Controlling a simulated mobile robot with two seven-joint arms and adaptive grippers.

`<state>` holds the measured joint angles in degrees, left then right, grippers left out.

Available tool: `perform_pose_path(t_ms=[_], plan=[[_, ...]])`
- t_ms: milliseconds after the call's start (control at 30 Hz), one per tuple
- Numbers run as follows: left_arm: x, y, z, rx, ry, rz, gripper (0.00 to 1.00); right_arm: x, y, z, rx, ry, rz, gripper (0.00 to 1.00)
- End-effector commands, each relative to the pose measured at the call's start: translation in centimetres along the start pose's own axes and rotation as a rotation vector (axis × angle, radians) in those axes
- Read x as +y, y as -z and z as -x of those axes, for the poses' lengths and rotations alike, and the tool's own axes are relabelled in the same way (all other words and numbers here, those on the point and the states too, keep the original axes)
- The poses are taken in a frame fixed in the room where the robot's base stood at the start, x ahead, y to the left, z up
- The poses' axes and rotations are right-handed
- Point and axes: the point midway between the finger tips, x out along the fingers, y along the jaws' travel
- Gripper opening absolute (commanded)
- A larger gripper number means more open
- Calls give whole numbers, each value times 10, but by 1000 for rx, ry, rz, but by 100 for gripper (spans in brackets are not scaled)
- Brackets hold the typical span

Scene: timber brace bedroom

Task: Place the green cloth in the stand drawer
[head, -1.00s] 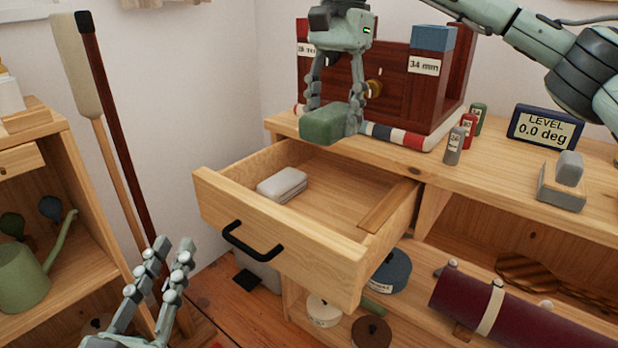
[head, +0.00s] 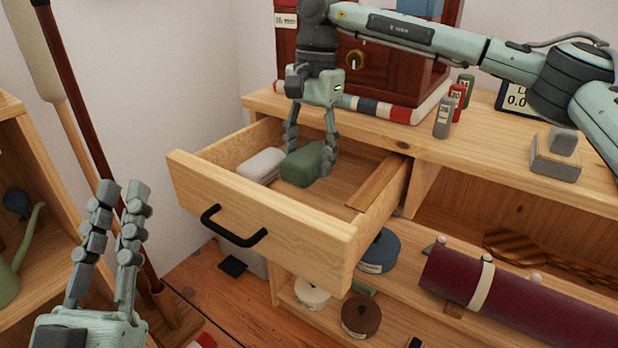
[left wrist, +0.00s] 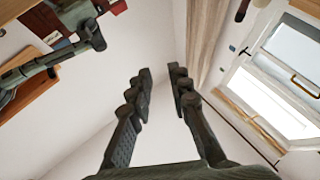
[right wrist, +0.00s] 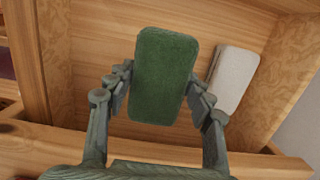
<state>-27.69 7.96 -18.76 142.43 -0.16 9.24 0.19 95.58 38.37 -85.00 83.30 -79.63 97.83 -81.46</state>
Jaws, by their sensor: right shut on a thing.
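The green cloth (head: 303,165) is a folded, rounded block inside the open stand drawer (head: 262,215). It is right beside a white folded cloth (head: 261,166). My right gripper (head: 312,158) reaches down into the drawer and is shut on the green cloth. In the right wrist view the green cloth (right wrist: 164,76) sits between the fingers, with the white cloth (right wrist: 232,78) to its right. I cannot tell whether the green cloth touches the drawer floor. My left gripper (head: 122,192) is open and empty, left of the drawer front.
A wooden divider strip (head: 378,182) lies along the drawer's right side. On the stand top are several small bottles (head: 443,118), a red cabinet (head: 375,70) and a grey block (head: 556,155). A maroon roll (head: 520,300) lies on the shelf below. Long poles (head: 75,100) lean at the left.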

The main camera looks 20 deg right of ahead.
Motion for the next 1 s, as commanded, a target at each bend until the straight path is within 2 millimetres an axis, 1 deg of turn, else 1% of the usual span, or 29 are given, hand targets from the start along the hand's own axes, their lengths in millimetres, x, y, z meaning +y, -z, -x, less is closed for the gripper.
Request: perform_pose_path(t_ms=[33,100,233,333,567,700,733,867,1000], plan=[[-1,2,1,21,1,-2,19,1,1,-13,-1,-4,0,26],[-1,5,1,46,1,-3,19,1,3,-26,-2,-5,0,26],[-2,11,1,79,2,-5,19,1,5,-41,0,-2,-1,26],[-2,13,1,88,2,-6,19,1,6,-45,0,-1,-1,26],[-2,13,1,88,2,-6,19,1,6,-45,0,-1,-1,26],[-2,16,2,109,1,-7,19,1,6,-50,-1,-2,-1,26],[-2,17,1,115,1,-7,19,1,6,-48,0,-1,-1,56],[-2,18,1,117,0,-8,19,1,6,-48,0,-2,-1,72],[-2,18,1,115,1,-8,19,1,6,-48,0,-2,0,73]])
